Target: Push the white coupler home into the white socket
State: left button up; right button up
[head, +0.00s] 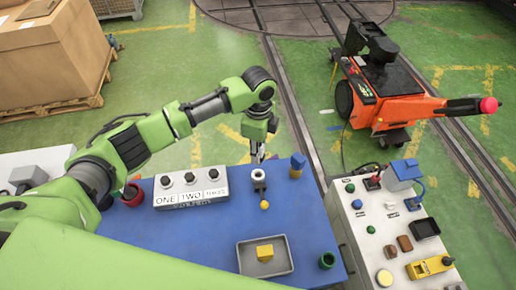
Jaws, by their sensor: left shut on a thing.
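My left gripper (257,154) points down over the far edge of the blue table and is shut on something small. It looks like the white coupler, but the fingers largely hide it. Just in front of the fingertips stands a white ring-shaped piece (258,175) with a dark opening, which appears to be the white socket. I cannot tell from this view whether coupler and socket touch. My right gripper is not in view.
A control console (352,222) adjoins on the right.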

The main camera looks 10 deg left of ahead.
pick_arm(q)
jog(key=shift+f+b, duration=1.2)
jog(key=shift+f, duration=1.6)
jog(key=shift+p, duration=1)
jog(key=shift+s+f+b, duration=0.15)
jog(key=shift+f+b, duration=1.15)
jog(key=shift+f, duration=0.9)
jog(key=o, duration=1.3)
jog(key=shift+f, duration=0.1)
notch_tip(320, 180, up, 12)
jog(key=shift+r, duration=0.1)
